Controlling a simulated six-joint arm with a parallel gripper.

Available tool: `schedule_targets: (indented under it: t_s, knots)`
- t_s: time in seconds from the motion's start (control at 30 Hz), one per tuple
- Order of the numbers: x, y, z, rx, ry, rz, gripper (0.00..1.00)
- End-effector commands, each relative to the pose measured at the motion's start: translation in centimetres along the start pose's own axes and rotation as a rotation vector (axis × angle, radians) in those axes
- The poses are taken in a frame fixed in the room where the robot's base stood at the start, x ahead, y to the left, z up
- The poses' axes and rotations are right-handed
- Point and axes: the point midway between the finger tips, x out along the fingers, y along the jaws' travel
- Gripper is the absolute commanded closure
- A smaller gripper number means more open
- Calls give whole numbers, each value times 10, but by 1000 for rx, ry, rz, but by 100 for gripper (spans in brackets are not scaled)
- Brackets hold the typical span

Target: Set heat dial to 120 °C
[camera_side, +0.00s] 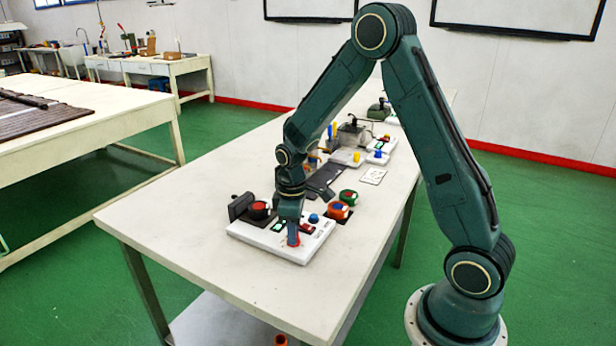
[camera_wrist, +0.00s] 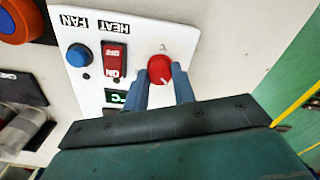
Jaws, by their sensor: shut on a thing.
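The heat dial (camera_wrist: 159,68) is a red round knob on a white control panel (camera_wrist: 140,33). In the wrist view it has a light pointer mark on its face and sits to the right of the red switch. My gripper (camera_wrist: 163,85) has its two blue-grey fingers on either side of the dial, shut on it. In the side view my gripper (camera_side: 293,238) points straight down onto the panel (camera_side: 262,244) at the table's near end, and the dial is mostly hidden by the fingers.
A red rocker switch (camera_wrist: 114,61) and a blue knob (camera_wrist: 77,56) are beside the dial. A black device with a red top (camera_side: 258,208) stands behind the panel. Orange and green round containers (camera_side: 338,211) are to the right. The table's front left is clear.

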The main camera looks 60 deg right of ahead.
Motion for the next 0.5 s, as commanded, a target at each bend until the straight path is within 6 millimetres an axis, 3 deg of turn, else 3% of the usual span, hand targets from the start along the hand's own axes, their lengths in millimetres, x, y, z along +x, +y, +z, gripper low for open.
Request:
schedule_targets:
  t_s: [0.5]
  knots:
    - [-1,0,0,391,1,1,97]
